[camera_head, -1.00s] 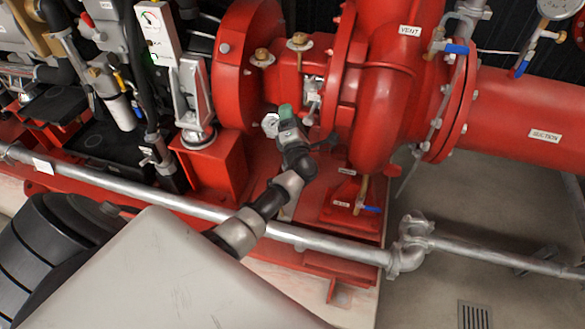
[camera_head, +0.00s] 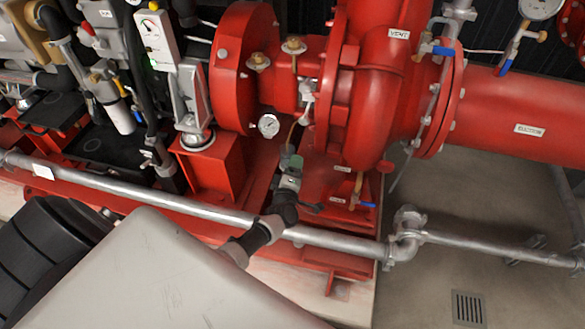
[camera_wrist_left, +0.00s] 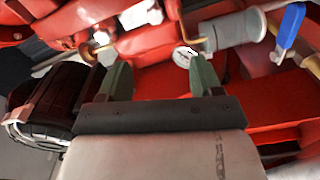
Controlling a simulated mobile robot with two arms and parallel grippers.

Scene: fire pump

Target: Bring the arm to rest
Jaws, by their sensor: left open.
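My left gripper (camera_head: 291,160) is in front of the red pump (camera_head: 385,90), over the red base frame, with nothing between its fingers in the head view. In the left wrist view its two green fingers (camera_wrist_left: 160,78) stand apart, and the gripper is open and empty. A small round gauge (camera_head: 268,125) sits just above and left of the gripper; it also shows between the fingers in the left wrist view (camera_wrist_left: 185,57), farther off. My left arm reaches over the grey pipe rail. My right gripper is not in view.
A grey pipe rail (camera_head: 340,240) runs across in front of the pump base. A small valve with a blue handle (camera_head: 367,204) is right of the gripper; a blue lever (camera_wrist_left: 291,25) shows in the left wrist view. Bare floor (camera_head: 470,225) lies at the right.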

